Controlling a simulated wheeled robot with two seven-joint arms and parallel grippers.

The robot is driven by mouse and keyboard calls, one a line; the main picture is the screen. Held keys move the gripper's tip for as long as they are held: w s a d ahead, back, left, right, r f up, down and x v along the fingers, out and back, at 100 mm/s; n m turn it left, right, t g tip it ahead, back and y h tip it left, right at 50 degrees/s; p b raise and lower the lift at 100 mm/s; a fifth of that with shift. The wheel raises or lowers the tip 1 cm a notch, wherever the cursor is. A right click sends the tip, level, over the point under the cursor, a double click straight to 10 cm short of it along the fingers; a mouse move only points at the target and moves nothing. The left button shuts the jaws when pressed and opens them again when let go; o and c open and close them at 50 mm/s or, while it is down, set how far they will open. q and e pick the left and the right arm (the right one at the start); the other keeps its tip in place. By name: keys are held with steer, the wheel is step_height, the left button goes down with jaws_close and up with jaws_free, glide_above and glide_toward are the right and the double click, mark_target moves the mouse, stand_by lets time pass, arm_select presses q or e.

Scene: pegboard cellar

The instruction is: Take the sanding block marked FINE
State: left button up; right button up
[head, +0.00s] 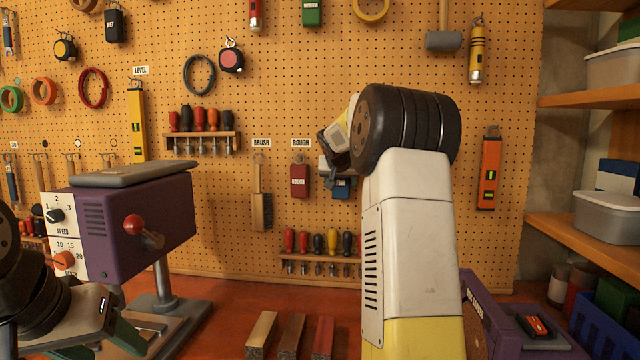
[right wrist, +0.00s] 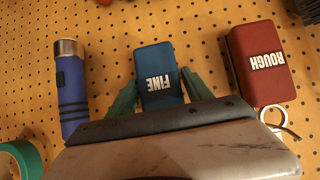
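The blue sanding block marked FINE (right wrist: 160,72) hangs on the pegboard; its lettering is upside down in the right wrist view. In the head view a part of it (head: 342,188) shows beside my right forearm. My right gripper (right wrist: 160,86) is at the block, with one green finger on each side, close to its edges. Whether the fingers press on it I cannot tell. In the head view my arm hides most of that gripper. My left gripper (head: 103,344) is low at the left, its green fingers apart and nothing seen between them.
A red block marked ROUGH (right wrist: 262,64) hangs beside the blue one, with a brush (head: 261,205) further left. A blue cylinder (right wrist: 71,95) hangs on the other side. A purple machine (head: 130,225) stands on the red bench (head: 235,300). Shelves (head: 585,97) are at the right.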

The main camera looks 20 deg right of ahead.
steer(key=c, duration=1)
steer(key=shift+r, duration=0.1)
steer(key=shift+r, duration=0.45)
steer(key=s+a, duration=0.2)
steer(key=s, duration=0.3)
steer(key=s+a, duration=0.3)
steer(key=s, duration=0.3)
steer(key=s+a, duration=0.3)
steer(key=s, duration=0.2)
steer(key=shift+s+r, duration=0.15)
steer(key=shift+r, duration=0.1)
steer(key=o, duration=0.7)
steer(key=shift+d, duration=0.1)
jaws_close()
